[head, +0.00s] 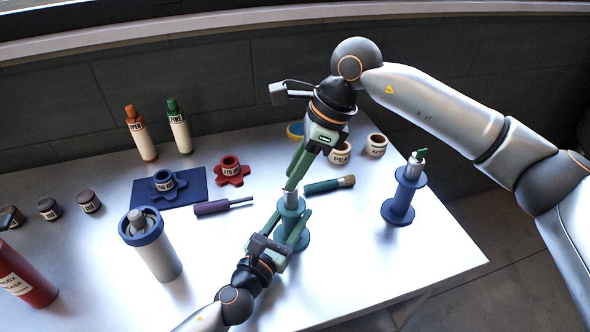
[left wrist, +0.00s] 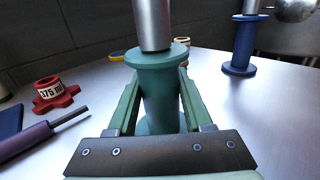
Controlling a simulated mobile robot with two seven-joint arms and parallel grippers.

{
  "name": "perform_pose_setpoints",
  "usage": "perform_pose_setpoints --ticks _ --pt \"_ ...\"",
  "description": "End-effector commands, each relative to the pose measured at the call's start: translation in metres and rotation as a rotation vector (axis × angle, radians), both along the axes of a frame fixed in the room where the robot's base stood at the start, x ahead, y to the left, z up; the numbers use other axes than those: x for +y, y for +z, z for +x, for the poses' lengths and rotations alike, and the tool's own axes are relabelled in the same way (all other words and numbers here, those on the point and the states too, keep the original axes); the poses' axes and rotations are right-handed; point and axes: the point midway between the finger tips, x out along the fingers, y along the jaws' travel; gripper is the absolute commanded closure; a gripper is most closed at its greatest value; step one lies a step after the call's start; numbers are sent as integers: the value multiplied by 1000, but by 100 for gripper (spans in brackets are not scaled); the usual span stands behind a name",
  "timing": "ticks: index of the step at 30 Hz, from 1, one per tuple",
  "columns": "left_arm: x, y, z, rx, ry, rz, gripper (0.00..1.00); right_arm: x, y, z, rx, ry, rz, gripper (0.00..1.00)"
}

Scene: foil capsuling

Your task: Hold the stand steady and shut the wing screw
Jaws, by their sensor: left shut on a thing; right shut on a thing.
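The teal spool-shaped stand (head: 291,204) stands upright near the middle of the table, with a silver cylinder on top. My left gripper (head: 291,222) is shut on its waist, one finger on each side; the stand also shows in the left wrist view (left wrist: 158,100), with the silver cylinder (left wrist: 153,25) above its upper flange. My right gripper (head: 290,185) reaches down from above, its green fingers shut at the top of the silver cylinder. The wing screw there is hidden by the fingers. The right gripper is outside the left wrist view.
A blue stand (head: 402,198) with a green-winged top stands at right. A purple screwdriver (head: 222,205) and a teal-handled brush (head: 330,185) lie close by. A blue mat (head: 143,193), red knob (head: 231,169), bottles and a grey canister (head: 158,255) are left. The right front is clear.

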Motion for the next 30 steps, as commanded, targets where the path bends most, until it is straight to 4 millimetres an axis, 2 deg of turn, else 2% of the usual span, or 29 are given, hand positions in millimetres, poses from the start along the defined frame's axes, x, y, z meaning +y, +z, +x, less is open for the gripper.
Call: perform_pose_setpoints --ticks 6,15,30 --pt "1 -1 0 1 1 0 100 0 1 2 -2 169 -1 100" --pt "1 -1 0 1 1 2 100 0 0 2 -3 319 -1 100" --pt "1 -1 0 0 1 1 100 0 0 3 -3 369 -1 100"
